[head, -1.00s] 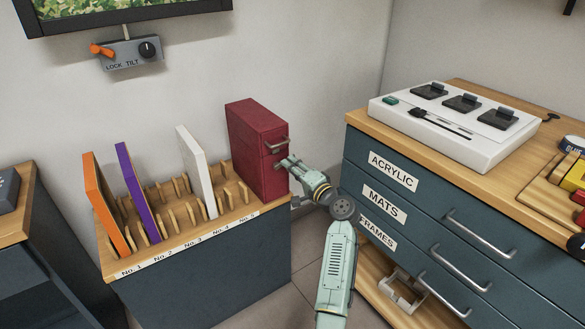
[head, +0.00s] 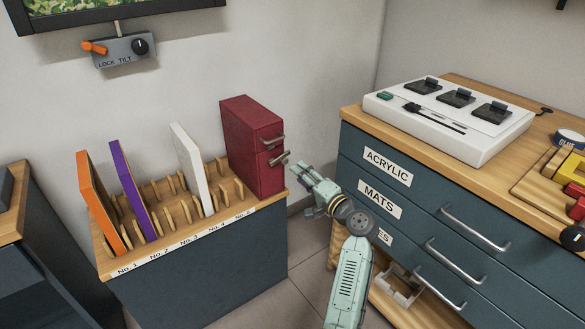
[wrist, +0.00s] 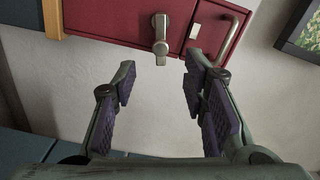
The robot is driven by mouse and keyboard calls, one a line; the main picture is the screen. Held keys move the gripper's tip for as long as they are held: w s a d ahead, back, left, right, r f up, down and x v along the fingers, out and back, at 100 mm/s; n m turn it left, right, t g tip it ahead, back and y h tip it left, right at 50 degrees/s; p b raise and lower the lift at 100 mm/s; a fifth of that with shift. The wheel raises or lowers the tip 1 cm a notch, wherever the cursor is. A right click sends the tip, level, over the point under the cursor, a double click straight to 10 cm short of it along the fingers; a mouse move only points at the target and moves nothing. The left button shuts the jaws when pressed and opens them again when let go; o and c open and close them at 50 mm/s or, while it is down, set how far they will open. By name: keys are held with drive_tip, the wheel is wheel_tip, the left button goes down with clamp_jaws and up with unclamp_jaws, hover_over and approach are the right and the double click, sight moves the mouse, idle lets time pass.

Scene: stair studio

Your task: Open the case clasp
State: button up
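A dark red case (head: 250,140) stands upright at the right end of the slotted wooden rack. Its front shows a metal handle (head: 273,142) above and a metal clasp lever (head: 279,158) below. In the wrist view the case (wrist: 105,20) fills the top, with the clasp lever (wrist: 160,42) near the middle and the handle (wrist: 232,35) to its right. The lever lies roughly parallel to the seam between it and the handle. My gripper (head: 302,172) is open and empty, in front of the case and apart from the clasp. Its fingers (wrist: 160,83) stand either side of the lever's line.
The rack (head: 188,238) also holds an orange, a purple and a white panel. A drawer cabinet (head: 400,215) stands close on the right, with a white switch box (head: 450,120) on top. Open floor lies between rack and cabinet.

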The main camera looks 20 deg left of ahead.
drive_tip(key=shift+v, duration=2.15)
